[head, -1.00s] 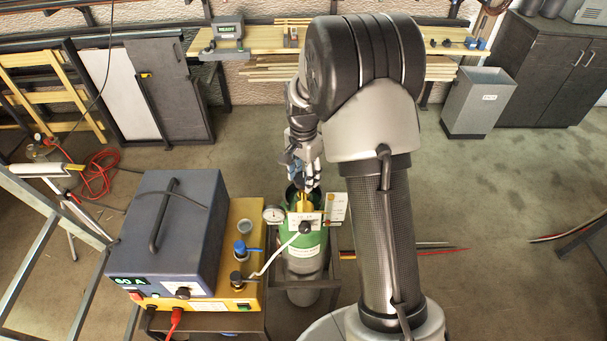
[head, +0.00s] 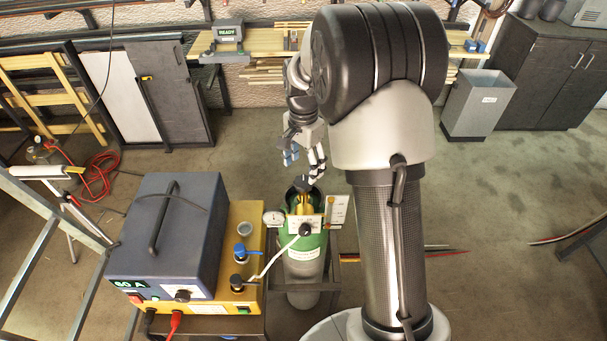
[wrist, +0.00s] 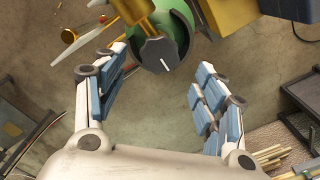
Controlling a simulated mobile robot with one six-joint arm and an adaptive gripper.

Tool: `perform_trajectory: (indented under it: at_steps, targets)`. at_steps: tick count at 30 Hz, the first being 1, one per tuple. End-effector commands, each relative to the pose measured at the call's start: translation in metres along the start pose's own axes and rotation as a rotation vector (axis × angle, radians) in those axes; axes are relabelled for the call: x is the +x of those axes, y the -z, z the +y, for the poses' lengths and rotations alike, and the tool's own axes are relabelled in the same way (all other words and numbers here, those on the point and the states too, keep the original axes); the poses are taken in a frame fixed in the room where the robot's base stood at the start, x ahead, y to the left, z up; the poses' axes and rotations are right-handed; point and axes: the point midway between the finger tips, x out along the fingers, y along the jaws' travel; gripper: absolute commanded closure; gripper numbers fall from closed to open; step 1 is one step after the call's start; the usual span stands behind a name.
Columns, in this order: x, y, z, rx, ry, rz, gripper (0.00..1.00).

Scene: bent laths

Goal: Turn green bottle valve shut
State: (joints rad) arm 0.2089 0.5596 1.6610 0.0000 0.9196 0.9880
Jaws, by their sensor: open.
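The green bottle (head: 290,246) stands upright in a dark frame right of the welding unit, with a brass valve body on top. Its dark valve knob (head: 305,185) also shows in the wrist view (wrist: 153,52), with a white mark slanting on its face. My gripper (head: 304,163) is open and empty, just above and behind the knob, apart from it. In the wrist view its blue-padded fingers (wrist: 155,82) are spread wide to both sides, with the knob beyond the gap between them.
A round gauge (head: 274,218) and a flow tube (head: 337,211) flank the valve. A bench (head: 265,42) stands at the back. The floor behind the bottle is clear.

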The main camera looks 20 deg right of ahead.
Motion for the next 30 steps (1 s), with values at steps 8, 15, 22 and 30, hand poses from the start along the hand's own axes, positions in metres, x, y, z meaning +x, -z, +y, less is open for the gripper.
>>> perform_trajectory:
  at_steps: [8,15,22,30]
  targets:
    - [-0.051,0.0,-0.001,0.0,0.002,0.001,0.36]
    - [-0.065,0.0,0.0,0.0,-0.001,-0.001,0.36]
    - [-0.065,0.0,0.0,0.0,-0.001,-0.001,0.36]
    - [-0.067,-0.003,0.002,-0.013,0.004,0.002,0.36]
